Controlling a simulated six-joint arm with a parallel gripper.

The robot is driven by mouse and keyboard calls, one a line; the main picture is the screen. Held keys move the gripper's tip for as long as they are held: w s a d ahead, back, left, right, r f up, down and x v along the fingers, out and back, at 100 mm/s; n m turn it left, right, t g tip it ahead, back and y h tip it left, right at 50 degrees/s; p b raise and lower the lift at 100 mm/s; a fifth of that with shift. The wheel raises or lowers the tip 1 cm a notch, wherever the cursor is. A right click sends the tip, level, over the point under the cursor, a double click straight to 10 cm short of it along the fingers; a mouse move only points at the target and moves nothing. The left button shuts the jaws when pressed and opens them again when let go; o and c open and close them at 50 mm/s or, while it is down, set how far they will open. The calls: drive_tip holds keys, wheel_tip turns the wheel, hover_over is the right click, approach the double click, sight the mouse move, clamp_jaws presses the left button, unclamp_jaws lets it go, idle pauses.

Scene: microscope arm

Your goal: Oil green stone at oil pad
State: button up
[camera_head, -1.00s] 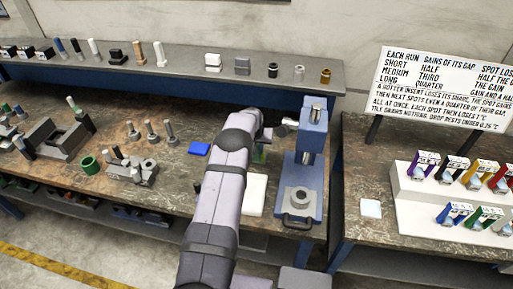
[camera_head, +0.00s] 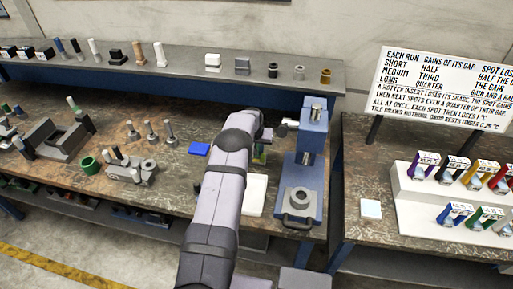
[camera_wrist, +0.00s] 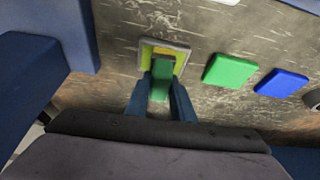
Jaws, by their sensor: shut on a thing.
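My gripper (camera_wrist: 160,92) is shut on the green stone (camera_wrist: 161,78), a narrow green block between two blue fingers in the wrist view. The stone's far end is over a yellow-green pad (camera_wrist: 148,58) with a pale frame, which looks like the oil pad. I cannot tell whether the stone touches the pad. In the head view my arm hides the gripper and most of this spot.
Beside the framed pad lie a green pad (camera_wrist: 230,70) and a blue pad (camera_wrist: 281,83). A blue press-like stand (camera_head: 305,170) rises close to the right of my arm. A white plate (camera_head: 256,194) lies nearer the bench's front. A shelf (camera_head: 130,68) runs behind.

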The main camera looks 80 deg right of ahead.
drive_tip(key=shift+r+p, duration=1.3)
drive_tip(key=shift+r, duration=2.2)
